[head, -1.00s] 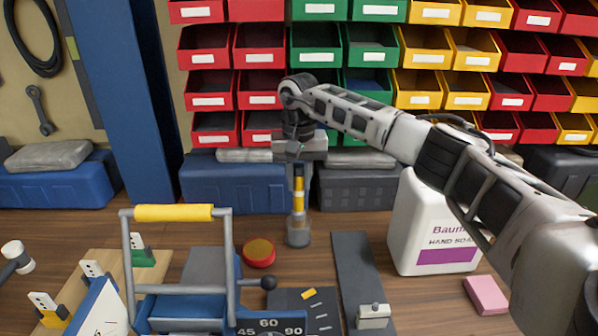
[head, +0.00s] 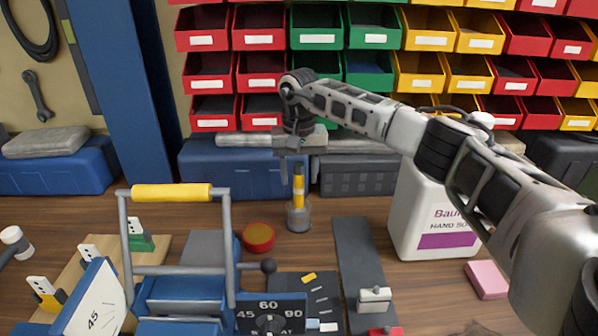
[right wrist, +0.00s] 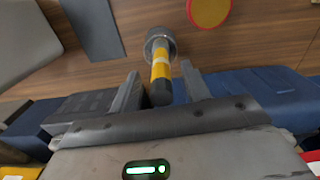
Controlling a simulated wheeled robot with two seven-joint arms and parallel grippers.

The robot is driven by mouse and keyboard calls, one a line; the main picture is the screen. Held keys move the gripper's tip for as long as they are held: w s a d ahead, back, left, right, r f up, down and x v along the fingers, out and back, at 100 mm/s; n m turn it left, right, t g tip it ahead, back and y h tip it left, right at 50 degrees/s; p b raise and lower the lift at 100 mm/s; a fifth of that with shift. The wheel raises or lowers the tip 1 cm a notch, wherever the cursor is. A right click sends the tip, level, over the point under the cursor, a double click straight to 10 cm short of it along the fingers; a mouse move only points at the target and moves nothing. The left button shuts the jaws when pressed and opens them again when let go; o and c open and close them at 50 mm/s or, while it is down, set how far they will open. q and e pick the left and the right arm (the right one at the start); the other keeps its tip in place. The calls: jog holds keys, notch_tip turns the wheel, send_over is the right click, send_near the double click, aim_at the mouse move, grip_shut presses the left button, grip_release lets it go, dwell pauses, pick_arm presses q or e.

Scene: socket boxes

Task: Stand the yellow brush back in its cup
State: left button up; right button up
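The yellow brush (head: 298,187) stands upright in its clear grey cup (head: 298,217) on the bench, its dark end up. My right gripper (head: 296,168) is just above and around the brush's upper end. In the right wrist view the two fingers (right wrist: 163,88) are spread, with a gap on each side of the brush (right wrist: 160,72). The cup (right wrist: 158,42) shows beyond them, with the brush's lower end inside it. My left gripper is in neither view.
A red and yellow round item (head: 258,237) lies left of the cup. A blue device with a yellow handle (head: 172,192) stands in front left. A white soap jug (head: 430,215) stands at right, near my right arm. Blue boxes (head: 240,170) and bins are behind.

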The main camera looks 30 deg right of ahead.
notch_tip(320, 180, up, 16)
jog(key=shift+b, duration=0.45)
dwell(0.4)
